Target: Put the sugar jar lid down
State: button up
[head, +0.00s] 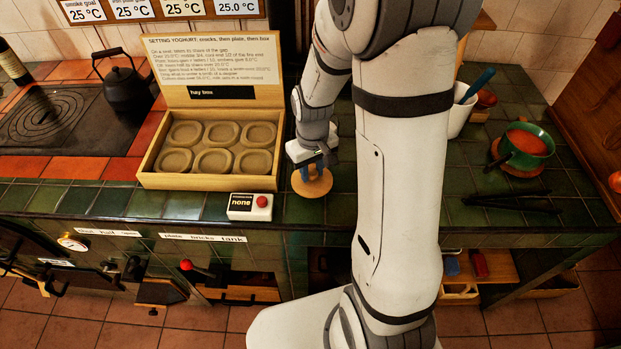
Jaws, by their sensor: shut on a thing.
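The sugar jar lid (312,188) appears as a round, tan wooden piece over the green tiled counter, just right of the hay box. My gripper (311,166) is directly above it, pointing down, and is shut on its upper part. I cannot tell whether the lid touches the tiles or hangs just above them. I cannot make out the sugar jar; my arm hides part of the counter to the right.
An open hay box (147,163) with several round hollows stands left of the lid. A small white box with a red button (262,202) sits near the front edge. A green pot (524,148) and white crock (459,115) stand right. A black kettle (125,88) is at left.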

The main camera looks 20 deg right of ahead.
aim_at(312, 172)
jog(key=shift+f, duration=1.7)
jog(key=shift+f, duration=0.15)
jog(key=o, duration=1)
jog(key=shift+c, duration=0.2)
